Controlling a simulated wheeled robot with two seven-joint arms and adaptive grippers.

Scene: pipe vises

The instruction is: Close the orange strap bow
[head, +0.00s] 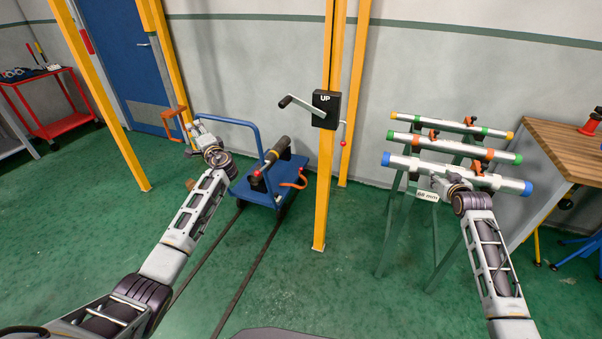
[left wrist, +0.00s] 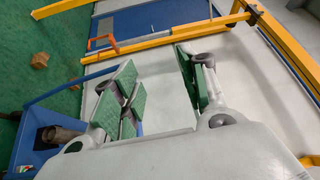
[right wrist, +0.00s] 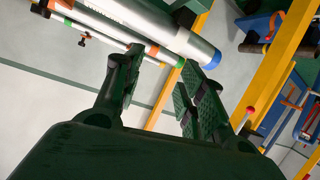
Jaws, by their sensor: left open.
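A curved orange strap (head: 297,183) hangs at the right side of the blue cart (head: 272,194), beside a dark pipe (head: 277,150) lying on it. A second orange piece, an angular bracket (head: 172,118), stands by the yellow posts; it also shows in the left wrist view (left wrist: 102,42). I cannot tell which is the bow. My left gripper (head: 200,133) is open and empty, between the bracket and the cart handle; its fingers (left wrist: 158,85) are wide apart. My right gripper (head: 447,183) is open, its fingers (right wrist: 152,92) apart near the blue-ended pipe (right wrist: 150,22).
A yellow post with a crank box (head: 326,109) stands right of the cart. Several pipes with orange clamps rest on a green stand (head: 397,225) at the right. A wooden bench (head: 560,150) is far right, a red trolley (head: 68,126) far left.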

